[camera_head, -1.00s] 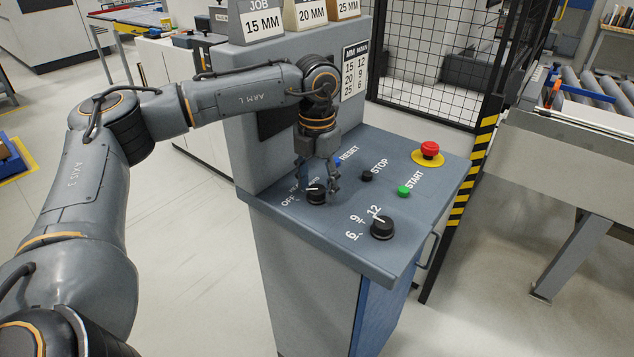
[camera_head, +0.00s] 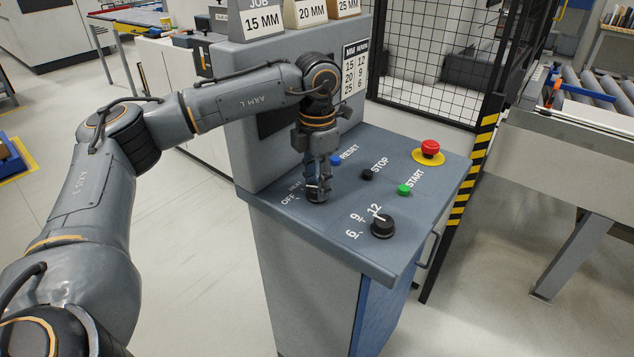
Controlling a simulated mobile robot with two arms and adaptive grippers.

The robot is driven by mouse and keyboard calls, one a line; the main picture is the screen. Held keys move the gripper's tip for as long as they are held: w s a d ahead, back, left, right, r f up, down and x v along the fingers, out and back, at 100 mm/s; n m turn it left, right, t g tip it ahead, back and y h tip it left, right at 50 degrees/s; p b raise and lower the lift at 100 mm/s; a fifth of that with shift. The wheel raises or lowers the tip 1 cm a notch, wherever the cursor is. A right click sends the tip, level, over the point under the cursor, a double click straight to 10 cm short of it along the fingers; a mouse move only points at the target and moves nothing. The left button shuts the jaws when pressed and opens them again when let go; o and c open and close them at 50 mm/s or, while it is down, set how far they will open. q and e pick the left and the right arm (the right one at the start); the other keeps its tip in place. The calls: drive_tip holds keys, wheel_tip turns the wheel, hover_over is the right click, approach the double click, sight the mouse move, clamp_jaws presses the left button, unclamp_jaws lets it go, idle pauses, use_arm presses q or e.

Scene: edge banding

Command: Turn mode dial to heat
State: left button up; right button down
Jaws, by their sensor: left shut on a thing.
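The mode dial (camera_head: 317,199) is a black knob at the left of the sloping grey control panel (camera_head: 337,229), mostly hidden by my gripper. The words OFF and part of HEAT show beside it. My left gripper (camera_head: 318,190) points down over the dial and is shut on it. The dial's pointer is hidden, so its setting cannot be told. My right gripper is not in view.
A second black dial (camera_head: 383,227) marked 6, 9 and 12 sits nearer the front. The blue RESET button (camera_head: 336,160), black STOP button (camera_head: 367,174), green START button (camera_head: 404,190) and red emergency button (camera_head: 429,149) are on the panel. A mesh fence (camera_head: 430,60) stands behind.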

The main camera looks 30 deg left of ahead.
use_arm(q)
drive_tip(key=m, duration=0.4)
drive_tip(key=shift+m, duration=0.4)
idle(0.4)
drive_tip(key=o, duration=1.2)
drive_tip(key=shift+c, duration=0.2)
wheel_tip(320, 180, up, 12)
